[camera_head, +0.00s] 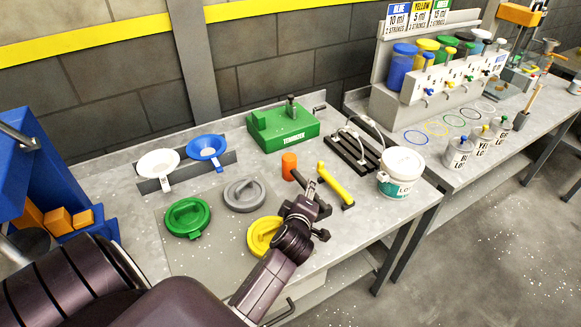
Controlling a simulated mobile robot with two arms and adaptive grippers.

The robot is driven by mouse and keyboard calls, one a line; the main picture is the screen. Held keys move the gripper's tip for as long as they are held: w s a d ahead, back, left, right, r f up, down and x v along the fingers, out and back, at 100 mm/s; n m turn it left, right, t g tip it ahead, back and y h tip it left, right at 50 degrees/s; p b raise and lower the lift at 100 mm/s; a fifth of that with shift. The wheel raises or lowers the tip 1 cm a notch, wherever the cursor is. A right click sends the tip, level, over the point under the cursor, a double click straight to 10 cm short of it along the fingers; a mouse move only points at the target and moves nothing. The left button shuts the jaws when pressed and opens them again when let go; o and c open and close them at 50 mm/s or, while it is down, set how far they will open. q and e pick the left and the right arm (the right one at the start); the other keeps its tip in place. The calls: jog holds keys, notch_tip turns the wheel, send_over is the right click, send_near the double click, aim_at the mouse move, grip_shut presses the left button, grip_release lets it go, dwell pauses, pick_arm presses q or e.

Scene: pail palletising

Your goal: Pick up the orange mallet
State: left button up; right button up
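The orange mallet's head (289,165) shows as a short orange cylinder on the grey bench. The gripper appears apart from the head. The fingers are small and overlap in this view, so their opening cannot be made out. My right gripper is not in view.
A yellow-handled tool (336,183) lies close right of the gripper. A yellow lid (262,236) is partly hidden by my wrist. Grey (244,194) and green (187,216) lids lie left. A white pail (400,172) stands right, and a green machine (284,128) behind.

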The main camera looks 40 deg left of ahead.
pick_arm(q)
jog(key=shift+w+a, duration=0.15)
jog(key=shift+w, duration=0.1)
jog(key=p+x, duration=0.1)
jog(key=x, duration=0.3)
jog(key=shift+s+a+f, duration=0.1)
jog(key=shift+s+a, duration=0.05)
jog(key=shift+w+a+f, duration=0.1)
jog(key=shift+w, duration=0.15)
jog(key=c, duration=0.9)
grip_shut()
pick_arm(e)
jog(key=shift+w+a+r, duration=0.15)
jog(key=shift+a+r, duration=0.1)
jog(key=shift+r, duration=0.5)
